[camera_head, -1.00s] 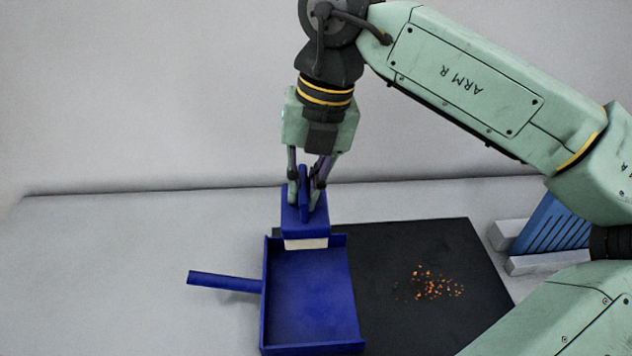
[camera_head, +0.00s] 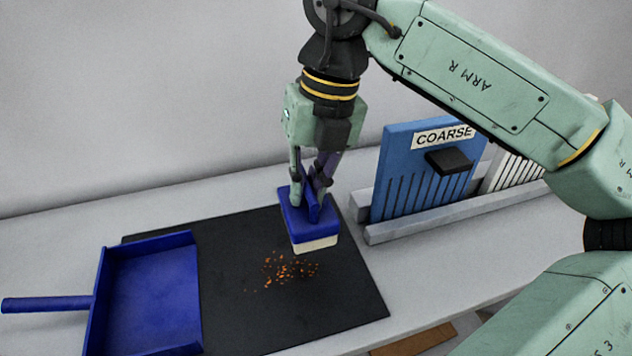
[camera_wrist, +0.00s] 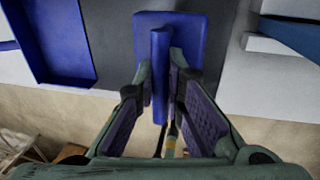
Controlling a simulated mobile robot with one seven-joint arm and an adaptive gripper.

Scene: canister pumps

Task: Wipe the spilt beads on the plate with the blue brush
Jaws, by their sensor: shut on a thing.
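My gripper (camera_head: 312,192) is shut on the upright handle of the blue brush (camera_head: 294,222). The brush has a blue block and pale bristles, and its bristles face down over the far right part of the black plate (camera_head: 340,295). I cannot tell if they touch the plate. The spilt orange beads (camera_head: 287,270) lie scattered on the plate, just nearer and left of the brush. In the wrist view the brush (camera_wrist: 196,30) shows with its handle between my fingers (camera_wrist: 160,110); the beads are hidden there.
A blue dustpan (camera_head: 150,290) lies over the plate's left side, its handle pointing left. It also shows in the wrist view (camera_wrist: 52,40). A blue slotted panel marked COARSE (camera_head: 400,175) stands in a grey rail (camera_head: 440,215) at the right. The table's near edge is at lower right.

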